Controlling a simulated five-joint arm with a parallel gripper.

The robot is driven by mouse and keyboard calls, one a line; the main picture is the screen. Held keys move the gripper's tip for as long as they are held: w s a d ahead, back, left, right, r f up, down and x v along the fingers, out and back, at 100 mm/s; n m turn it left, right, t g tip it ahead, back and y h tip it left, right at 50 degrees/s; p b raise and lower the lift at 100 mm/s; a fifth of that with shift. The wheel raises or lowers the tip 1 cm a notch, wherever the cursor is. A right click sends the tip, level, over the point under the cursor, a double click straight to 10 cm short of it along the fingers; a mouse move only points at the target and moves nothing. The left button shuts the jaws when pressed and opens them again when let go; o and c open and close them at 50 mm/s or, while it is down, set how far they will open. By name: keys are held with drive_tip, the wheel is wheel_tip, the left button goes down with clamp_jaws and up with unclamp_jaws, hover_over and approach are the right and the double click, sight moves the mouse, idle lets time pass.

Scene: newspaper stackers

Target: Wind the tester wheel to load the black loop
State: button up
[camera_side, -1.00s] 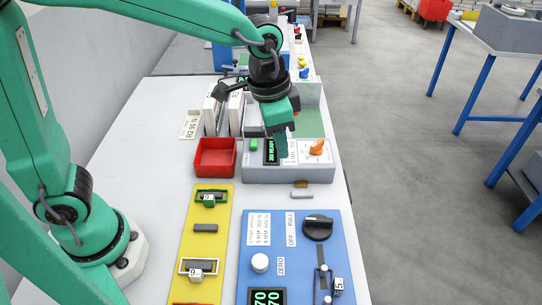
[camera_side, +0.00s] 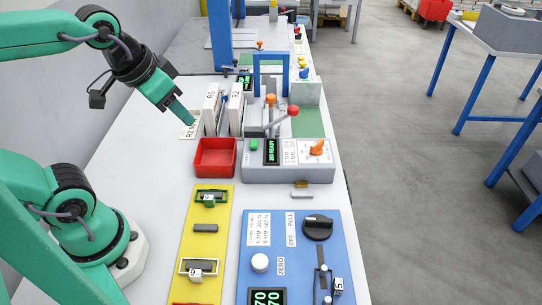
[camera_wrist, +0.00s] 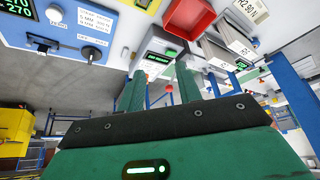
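My gripper (camera_side: 190,119) is in the air at the left of the bench, pointing down and right near a white "R2" card. In the wrist view its two green fingers (camera_wrist: 160,88) stand apart with nothing between them. A blue tester panel (camera_side: 283,245) lies at the front, with a round black knob (camera_side: 318,227) marked OFF and PULL, a white ZERO button (camera_side: 260,262) and a green-digit display (camera_side: 267,297). I cannot tell for certain which part is the wheel. A small black fitting (camera_side: 323,272) with a tag sits on the panel's right; I cannot identify a black loop.
A yellow board (camera_side: 217,245) holds small tagged pieces. Behind it are a red tray (camera_side: 215,157), a grey control box (camera_side: 262,175) with an orange knob, white upright plates (camera_side: 211,108) and a blue frame (camera_side: 256,72). The bench between my base and the yellow board is clear.

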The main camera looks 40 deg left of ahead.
drive_tip(key=shift+s+a+f+n, duration=0.15)
drive_tip(key=shift+s+a+n, duration=0.15)
drive_tip(key=shift+s+a, duration=0.3)
drive_tip(key=shift+d, duration=0.15)
drive_tip(key=w+d+f+m+g, duration=0.25)
drive_tip(key=w+d+m, duration=0.25)
drive_tip(key=w+d, duration=0.6)
drive_tip(key=w+d+f+m+g, duration=0.1)
drive_tip(key=d+f, duration=0.2)
drive_tip(key=d, duration=0.2)
drive_tip(key=w+d+f+m, duration=0.1)
drive_tip(key=d+f+m, duration=0.1)
drive_tip(key=d+f, duration=0.2)
drive_tip(key=w+d+f+m+g, duration=0.1)
drive_tip(key=w+d+f, duration=0.1)
drive_tip(key=d, duration=0.4)
drive_tip(key=shift+d+f+m+g, duration=0.15)
drive_tip(key=shift+f+m+g, duration=0.25)
drive_tip(key=shift+f, duration=0.3)
drive_tip(key=shift+d+f, duration=0.25)
